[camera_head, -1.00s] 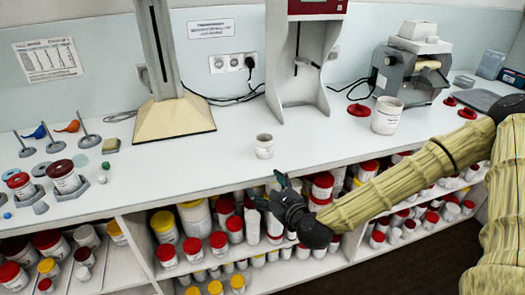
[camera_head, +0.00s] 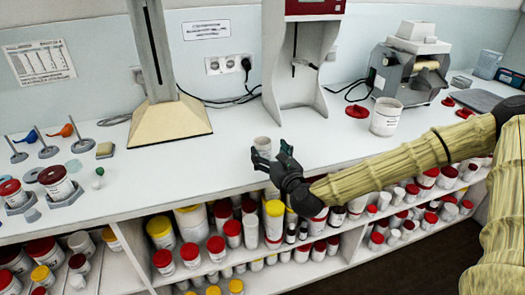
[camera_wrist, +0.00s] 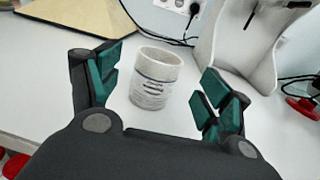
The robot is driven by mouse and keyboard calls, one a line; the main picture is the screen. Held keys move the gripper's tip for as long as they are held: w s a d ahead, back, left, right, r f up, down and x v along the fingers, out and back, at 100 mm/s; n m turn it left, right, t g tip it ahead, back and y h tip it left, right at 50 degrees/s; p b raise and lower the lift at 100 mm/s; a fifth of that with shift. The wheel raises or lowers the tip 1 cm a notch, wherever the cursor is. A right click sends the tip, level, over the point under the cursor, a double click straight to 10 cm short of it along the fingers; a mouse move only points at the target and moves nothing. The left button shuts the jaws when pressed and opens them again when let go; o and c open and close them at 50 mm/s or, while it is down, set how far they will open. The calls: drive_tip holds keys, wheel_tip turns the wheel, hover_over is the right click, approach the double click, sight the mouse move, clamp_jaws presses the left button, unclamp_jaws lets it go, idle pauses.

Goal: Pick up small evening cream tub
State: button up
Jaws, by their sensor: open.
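The small cream tub (camera_head: 262,146) is a white, lidless cylinder standing upright on the bench top. In the wrist view the tub (camera_wrist: 156,78) shows a printed label and an open top, and it stands ahead of and between my spread fingers. My gripper (camera_head: 273,157) is open at the bench's front edge, just in front of the tub. In the wrist view the gripper (camera_wrist: 158,85) has its green-padded fingers apart, with nothing held. Whether the tub is fully between the pads is hard to tell.
A beige-based stand (camera_head: 168,128) is behind left of the tub, and a grey-white mixer (camera_head: 299,85) behind right. A larger white tub (camera_head: 386,117) stands further right. Shelves (camera_head: 180,280) below hold many lidded jars. The bench around the tub is clear.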

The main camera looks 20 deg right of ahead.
sight(266, 148)
drive_tip(key=w, duration=0.1)
drive_tip(key=w+p, duration=0.1)
drive_tip(key=w, duration=0.2)
drive_tip(key=shift+w+a+r+p, duration=0.2)
drive_tip(key=shift+a+r+p, duration=0.05)
drive_tip(key=shift+a+p, duration=0.15)
drive_tip(key=shift+w+f, duration=0.1)
drive_tip(key=shift+w, duration=0.3)
drive_tip(key=c, duration=1)
